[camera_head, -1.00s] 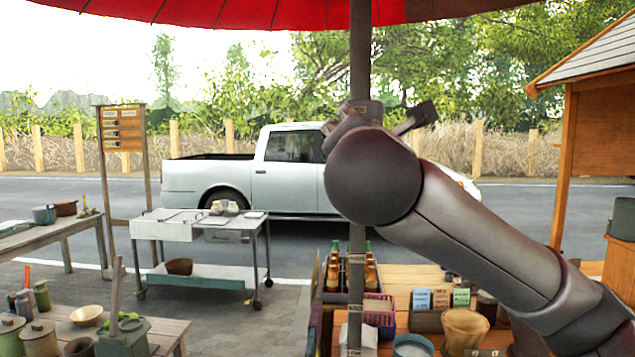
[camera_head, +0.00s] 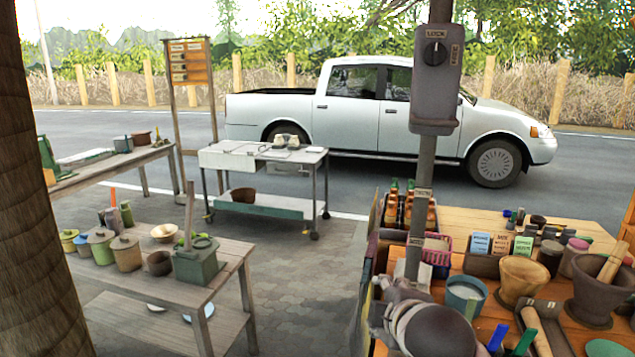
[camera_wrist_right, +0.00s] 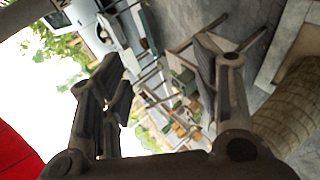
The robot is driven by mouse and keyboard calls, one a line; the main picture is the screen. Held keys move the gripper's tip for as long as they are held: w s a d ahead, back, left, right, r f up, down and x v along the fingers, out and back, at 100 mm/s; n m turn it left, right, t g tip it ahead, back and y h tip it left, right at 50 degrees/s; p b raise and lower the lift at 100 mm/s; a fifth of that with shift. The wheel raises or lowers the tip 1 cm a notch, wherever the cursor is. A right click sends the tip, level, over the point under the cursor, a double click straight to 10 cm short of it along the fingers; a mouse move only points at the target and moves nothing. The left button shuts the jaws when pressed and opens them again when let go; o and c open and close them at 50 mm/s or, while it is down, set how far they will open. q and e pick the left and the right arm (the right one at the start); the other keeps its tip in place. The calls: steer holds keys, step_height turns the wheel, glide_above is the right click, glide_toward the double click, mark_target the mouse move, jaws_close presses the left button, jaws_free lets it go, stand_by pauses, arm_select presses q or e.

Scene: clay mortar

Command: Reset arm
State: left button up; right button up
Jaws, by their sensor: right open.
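My right gripper (camera_head: 390,312) shows at the bottom centre of the head view, partly hidden by the rounded dark joint of my own arm. It is beside the pole and in front of the right wooden table (camera_head: 570,232). In the right wrist view, my right gripper (camera_wrist_right: 168,78) has its two fingers wide apart with nothing between them. That view is tilted, with tables and pots beyond the fingers. A dark clay mortar (camera_head: 592,300) with a pestle stands at the right of the table, apart from the gripper. My left gripper is not in view.
The pole (camera_head: 421,195) carries a grey switch box (camera_head: 436,80). The table holds bottles, cards, a tan pot (camera_head: 521,278) and a blue-grey cup (camera_head: 465,296). A left wooden table (camera_head: 228,268) holds several jars. A metal cart (camera_head: 264,158) stands behind. Paving between the tables is clear.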

steer(key=s+d+f+m+g, duration=0.2)
steer(key=s+f+m, duration=0.2)
steer(key=s+f, duration=0.4)
steer(key=s+d+f+m+g, duration=0.15)
steer(key=s+f+m, duration=0.35)
steer(key=f, duration=0.6)
steer(key=s+d+f+m+g, duration=0.2)
steer(key=s+d+f+m, duration=0.15)
steer(key=s, duration=0.55)
steer(key=s+d+f+m+g, duration=0.25)
steer(key=s+f, duration=0.25)
steer(key=s, duration=0.3)
step_height(320, 180, down, 30)
steer(key=s+n+g+b, duration=0.1)
steer(key=s+b, duration=0.1)
steer(key=b, duration=0.2)
steer(key=s+d+f+g+b, duration=0.1)
steer(key=s+d+f+b, duration=0.1)
steer(key=s+f, duration=1.4)
step_height(320, 180, down, 4)
steer(key=shift+s+f+h+b, duration=0.1)
steer(key=shift+s+h+b, duration=0.1)
steer(key=shift+h+b, duration=0.35)
